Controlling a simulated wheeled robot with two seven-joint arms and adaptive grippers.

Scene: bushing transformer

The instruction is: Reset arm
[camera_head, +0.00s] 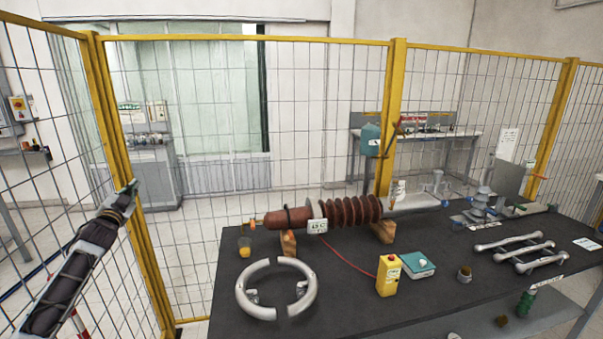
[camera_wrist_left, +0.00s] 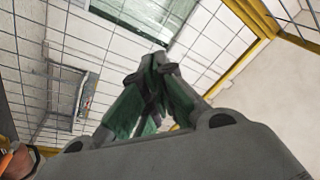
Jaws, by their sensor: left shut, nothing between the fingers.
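My left gripper (camera_head: 130,188) is at the left of the head view, at the end of my raised left arm. It is shut and empty, in front of the yellow fence post and left of the table, clear of everything on it. In the left wrist view its two green-padded fingers (camera_wrist_left: 160,62) meet at the tips, with the mesh fence and wall behind them. My right gripper is in neither view.
The dark table (camera_head: 345,300) carries a brown ribbed bushing (camera_head: 350,212) on wooden blocks, a split metal ring (camera_head: 243,297), a yellow box (camera_head: 388,276), a teal device (camera_head: 418,264) and metal bars (camera_head: 512,241). A yellow-framed mesh fence (camera_head: 160,285) stands behind and left.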

